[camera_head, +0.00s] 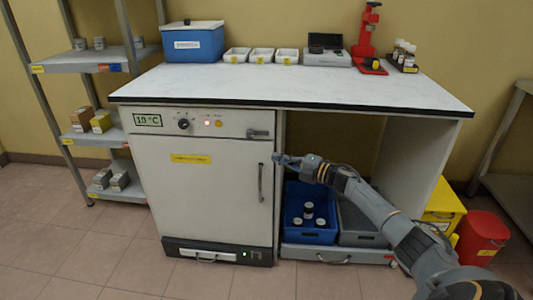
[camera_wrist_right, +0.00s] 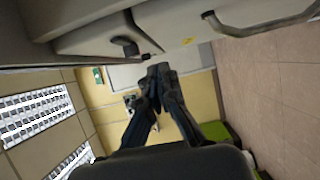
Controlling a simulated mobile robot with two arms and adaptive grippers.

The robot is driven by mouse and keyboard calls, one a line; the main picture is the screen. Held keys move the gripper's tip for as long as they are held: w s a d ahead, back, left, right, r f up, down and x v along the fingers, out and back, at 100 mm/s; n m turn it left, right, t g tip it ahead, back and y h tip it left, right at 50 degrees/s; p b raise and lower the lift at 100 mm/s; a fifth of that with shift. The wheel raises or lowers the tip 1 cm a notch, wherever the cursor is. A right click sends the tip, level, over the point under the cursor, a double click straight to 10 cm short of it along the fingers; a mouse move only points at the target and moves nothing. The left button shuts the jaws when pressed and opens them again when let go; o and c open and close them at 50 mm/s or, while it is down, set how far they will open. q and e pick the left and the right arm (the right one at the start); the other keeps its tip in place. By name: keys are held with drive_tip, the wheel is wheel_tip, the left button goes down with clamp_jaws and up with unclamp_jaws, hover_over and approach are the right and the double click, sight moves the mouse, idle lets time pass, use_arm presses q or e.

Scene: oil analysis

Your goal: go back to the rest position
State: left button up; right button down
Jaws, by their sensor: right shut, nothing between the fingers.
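I cannot tell whether the gripper touches the cabinet. My left gripper is in neither view.
The worktop (camera_head: 300,85) above carries a blue box (camera_head: 193,44), white trays, a grey device and a red press (camera_head: 367,35). Under it are a blue crate (camera_head: 310,215) with jars and a grey crate (camera_head: 358,222). A red bin (camera_head: 481,237) stands right; floor in front is free.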

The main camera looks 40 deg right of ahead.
drive_tip(key=v, duration=0.4)
drive_tip(key=shift+d, duration=0.35)
drive_tip(key=shift+a, duration=0.1)
